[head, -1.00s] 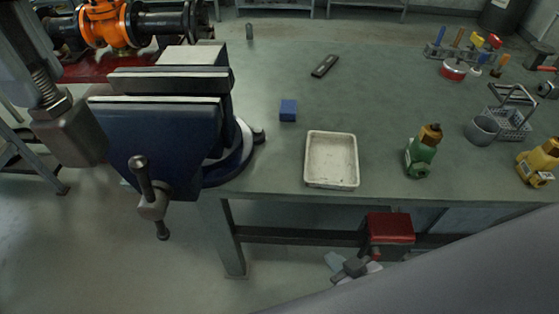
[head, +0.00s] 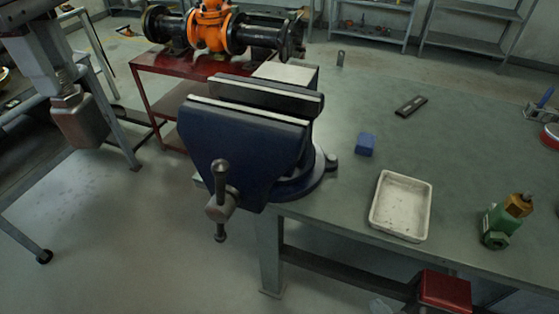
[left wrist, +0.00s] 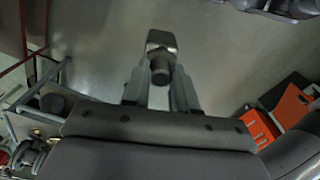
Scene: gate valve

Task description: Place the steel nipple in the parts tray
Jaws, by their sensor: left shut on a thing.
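My left gripper (head: 66,90) hangs at the left edge of the head view, shut on a grey metal piece with a thick block-like end and a threaded part, which I take as the steel nipple (head: 84,124). In the left wrist view the nipple (left wrist: 161,42) sits between the two fingers, its dark round end towards the palm. It is held in the air over the floor, left of the vise. The parts tray (head: 373,222) is a shallow off-white tray near the bench's front edge. It looks empty. My right gripper is out of view.
A large blue vise (head: 240,145) on the bench's left end stands between my left gripper and the tray. An orange valve (head: 209,25) is behind.

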